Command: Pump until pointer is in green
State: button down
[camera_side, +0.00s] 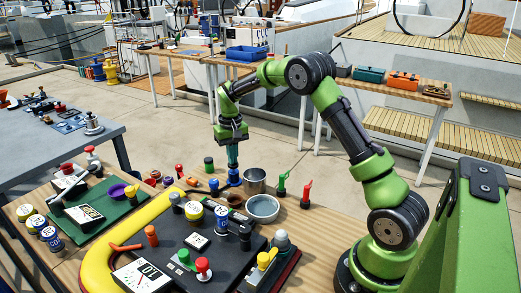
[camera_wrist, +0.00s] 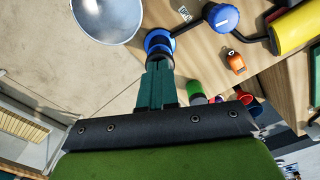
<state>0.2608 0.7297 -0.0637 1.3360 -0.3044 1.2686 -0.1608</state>
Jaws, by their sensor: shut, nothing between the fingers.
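My gripper (camera_side: 232,164) points straight down over the back edge of the wooden bench, its teal fingers together and empty. A blue-topped knob or handle (camera_side: 234,177) is right under the fingertips. In the wrist view the shut fingers (camera_wrist: 158,62) end at a blue-ringed round piece (camera_wrist: 158,40); I cannot tell whether they touch it. I cannot tell which part is the pump.
A steel pot (camera_side: 255,179) and a metal bowl (camera_side: 263,208) stand close right of my gripper. Green (camera_side: 282,184) and red (camera_side: 306,192) upright handles are farther right. A thick yellow tube (camera_side: 97,262) curves round the black panel. Open floor lies behind the bench.

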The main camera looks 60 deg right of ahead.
jog(key=shift+r, duration=0.35)
jog(key=shift+f, duration=0.95)
jog(key=shift+r, duration=0.95)
